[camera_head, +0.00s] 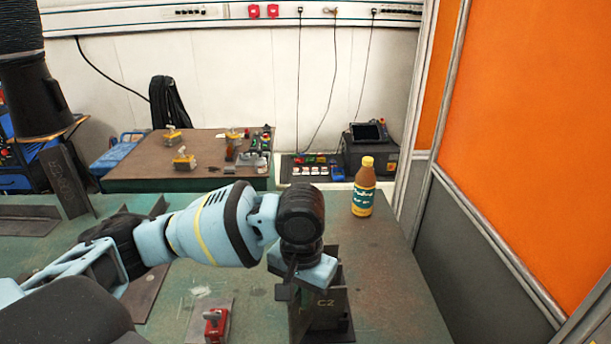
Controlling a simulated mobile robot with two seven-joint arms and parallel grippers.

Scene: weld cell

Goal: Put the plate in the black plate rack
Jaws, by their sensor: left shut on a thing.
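My left gripper (292,284) hangs down at the end of the arm and is shut on the plate, with its wrist hiding much of the grip. The black plate rack (345,325) is a dark upright frame at the same spot on the green table. The plate and rack overlap in view, and I cannot tell how deep the plate sits in a slot. My right gripper is not in view.
A brown bottle with a yellow cap (364,187) stands behind on the green table (395,270). A red tool (214,326) lies left of the rack. Steel angle pieces (28,219) lie far left. An orange-and-grey partition (540,130) bounds the right side.

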